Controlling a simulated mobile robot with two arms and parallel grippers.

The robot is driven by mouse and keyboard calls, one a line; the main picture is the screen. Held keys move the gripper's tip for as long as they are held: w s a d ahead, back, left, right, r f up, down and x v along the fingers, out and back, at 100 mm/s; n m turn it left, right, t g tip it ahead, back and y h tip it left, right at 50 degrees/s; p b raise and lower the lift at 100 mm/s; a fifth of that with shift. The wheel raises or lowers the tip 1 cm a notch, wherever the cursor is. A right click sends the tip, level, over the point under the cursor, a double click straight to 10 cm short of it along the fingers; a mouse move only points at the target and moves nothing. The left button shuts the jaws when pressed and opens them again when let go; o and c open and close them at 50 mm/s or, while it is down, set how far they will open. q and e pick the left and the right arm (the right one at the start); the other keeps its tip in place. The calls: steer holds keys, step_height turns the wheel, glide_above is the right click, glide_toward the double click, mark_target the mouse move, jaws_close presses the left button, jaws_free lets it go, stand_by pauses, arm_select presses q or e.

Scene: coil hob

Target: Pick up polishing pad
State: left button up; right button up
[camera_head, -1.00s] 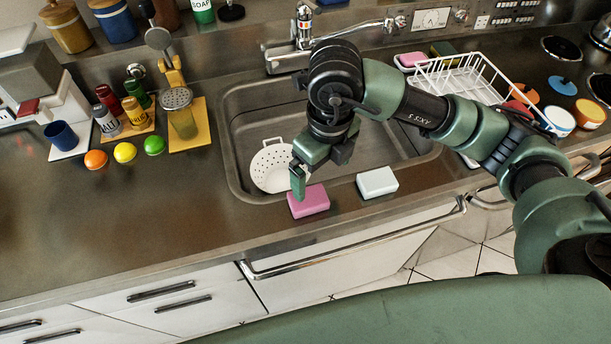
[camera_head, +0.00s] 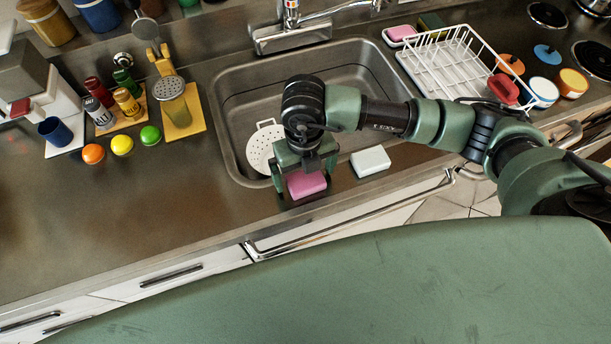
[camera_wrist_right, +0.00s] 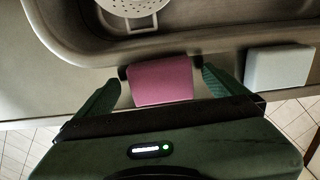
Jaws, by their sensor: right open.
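A pink block-shaped pad (camera_head: 306,185) lies on the counter strip in front of the sink, close to the front edge. My right gripper (camera_head: 305,175) is open and points down over it, with one finger on each side. In the right wrist view the pink pad (camera_wrist_right: 162,83) sits between the two open fingers (camera_wrist_right: 160,88), with a small gap to each. A white block (camera_head: 370,161) lies to the right of the pink pad and also shows in the right wrist view (camera_wrist_right: 279,67). The frames carry no label that tells which block is the polishing pad. My left gripper is not in view.
The sink (camera_head: 235,120) behind the pad holds a white colander (camera_head: 262,146). Spice jars, balls and a shaker (camera_head: 170,98) stand at the left. The front left counter is clear.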

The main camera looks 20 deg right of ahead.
mark_target(305, 177)
steer(key=shift+f, duration=0.1)
steer(key=c, duration=1.4)
steer(key=shift+r, duration=0.6)
step_height(305, 177, up, 19)
steer(key=b, duration=0.3)
steer(key=o, duration=0.5)
steer(key=shift+c, duration=0.2)
steer(key=c, duration=0.3)
